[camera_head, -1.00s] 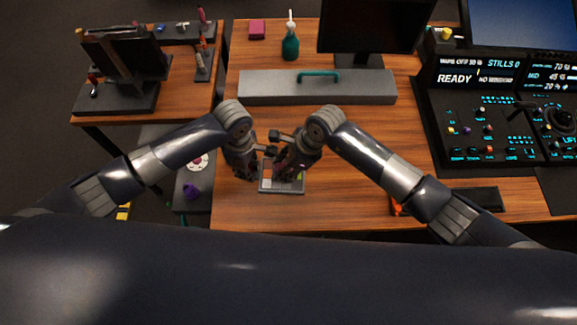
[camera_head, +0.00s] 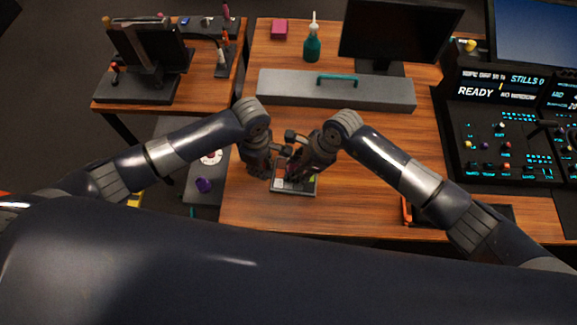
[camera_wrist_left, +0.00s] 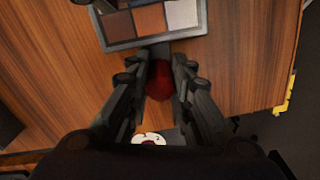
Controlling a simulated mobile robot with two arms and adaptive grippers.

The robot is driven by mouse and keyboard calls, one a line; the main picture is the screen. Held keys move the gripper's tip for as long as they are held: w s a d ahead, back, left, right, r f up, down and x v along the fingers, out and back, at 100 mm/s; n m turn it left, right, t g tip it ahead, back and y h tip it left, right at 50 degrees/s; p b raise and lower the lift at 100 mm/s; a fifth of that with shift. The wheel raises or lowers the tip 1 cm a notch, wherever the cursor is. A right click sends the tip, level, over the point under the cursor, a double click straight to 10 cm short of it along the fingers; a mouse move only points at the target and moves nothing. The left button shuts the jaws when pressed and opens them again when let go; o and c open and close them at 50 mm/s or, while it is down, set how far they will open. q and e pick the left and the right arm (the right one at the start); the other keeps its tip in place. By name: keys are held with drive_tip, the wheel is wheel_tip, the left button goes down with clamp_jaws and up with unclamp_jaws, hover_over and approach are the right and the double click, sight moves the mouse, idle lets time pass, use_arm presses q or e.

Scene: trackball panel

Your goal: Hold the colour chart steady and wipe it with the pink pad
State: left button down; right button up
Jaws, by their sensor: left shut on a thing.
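The colour chart (camera_head: 293,190) is a small grey-framed panel of coloured squares near the front left of the wooden desk. In the left wrist view the chart (camera_wrist_left: 152,20) shows brown, orange and pale grey patches at the top. My left gripper (camera_head: 265,172) is at the chart's left edge; its fingers (camera_wrist_left: 160,62) are closed about a dark tab on the chart's edge. My right gripper (camera_head: 297,173) is over the chart and hides part of it. A speck of pink shows by its fingers, but its grip is too small to make out.
A grey box with a teal handle (camera_head: 336,89) lies behind my grippers. A control console (camera_head: 500,130) is at the right. The desk between chart and console is mostly clear.

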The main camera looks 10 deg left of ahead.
drive_tip(key=shift+w+d+f, duration=0.1)
drive_tip(key=shift+d+f, duration=0.05)
drive_tip(key=shift+d, duration=2)
drive_tip(key=shift+a+r, duration=0.1)
drive_tip(key=shift+r, duration=2.95)
drive_tip(key=shift+r, duration=0.15)
wheel_tip(320, 180, up, 3)
drive_tip(key=shift+f, duration=0.15)
drive_tip(key=shift+f, duration=3.4)
